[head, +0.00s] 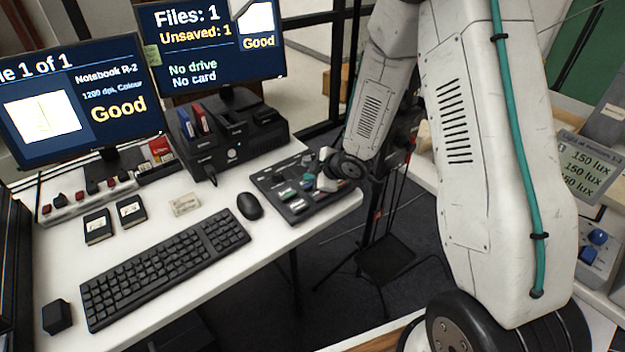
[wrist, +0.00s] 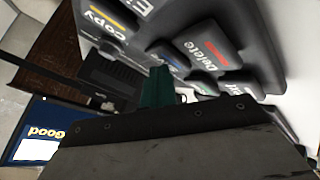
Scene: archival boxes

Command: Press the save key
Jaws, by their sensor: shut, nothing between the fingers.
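A dark keypad (head: 297,203) with several labelled keys lies at the right end of the white desk. In the wrist view the keypad (wrist: 235,30) is close and tilted; a "Copy" key (wrist: 107,22) and a red-marked "Delete" key (wrist: 205,48) can be read. In the head view my arm's end is over the keypad's far right part.
The right monitor (head: 210,45) reads "Files: 1, Unsaved: 1, No drive, No card". The left monitor (head: 80,100) reads "Good". A black dock (head: 232,135) stands behind the keypad. A mouse (head: 250,206) and keyboard (head: 165,268) lie left of it.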

